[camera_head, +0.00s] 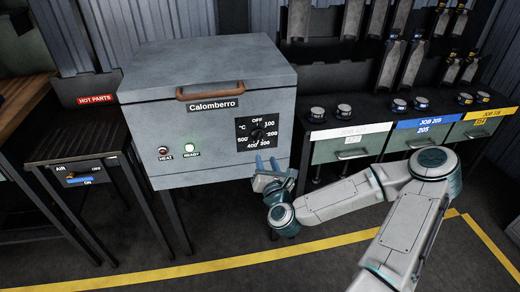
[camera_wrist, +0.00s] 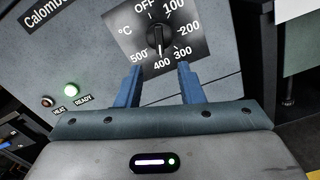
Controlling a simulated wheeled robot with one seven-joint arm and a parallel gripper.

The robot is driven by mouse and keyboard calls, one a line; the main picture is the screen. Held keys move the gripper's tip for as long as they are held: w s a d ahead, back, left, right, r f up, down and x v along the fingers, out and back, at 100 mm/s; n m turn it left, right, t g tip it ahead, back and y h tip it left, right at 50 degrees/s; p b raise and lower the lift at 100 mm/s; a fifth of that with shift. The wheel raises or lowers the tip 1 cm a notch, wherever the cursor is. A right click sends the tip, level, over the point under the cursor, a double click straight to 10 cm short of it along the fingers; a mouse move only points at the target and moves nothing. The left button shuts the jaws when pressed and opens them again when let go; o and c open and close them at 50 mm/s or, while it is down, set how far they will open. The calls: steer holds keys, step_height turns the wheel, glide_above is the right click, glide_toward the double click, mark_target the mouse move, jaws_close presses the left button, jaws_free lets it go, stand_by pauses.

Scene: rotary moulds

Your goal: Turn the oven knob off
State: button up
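The oven (camera_head: 150,120) is a grey box labelled Calomberro, with a brown handle on its lid. Its black knob (camera_head: 258,134) sits on a dark dial plate marked OFF and 100 to 500 °C. The knob also shows in the wrist view (camera_wrist: 158,39). My gripper (camera_head: 266,161) is just below the dial in the head view. In the wrist view its two blue fingers (camera_wrist: 158,75) are spread apart below the knob, with nothing between them, apart from the knob.
The green READY lamp (camera_head: 190,142) is lit, beside the HEAT lamp (camera_head: 163,151). A side table (camera_head: 75,148) with an AIR switch (camera_head: 80,179) stands left. A cabinet (camera_head: 370,140) with small knobs on top and labelled drawers stands right. Open floor lies in front.

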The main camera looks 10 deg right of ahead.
mark_target(259, 140)
steer(key=w, duration=1)
steer(key=shift+r, duration=0.1)
jaws_close()
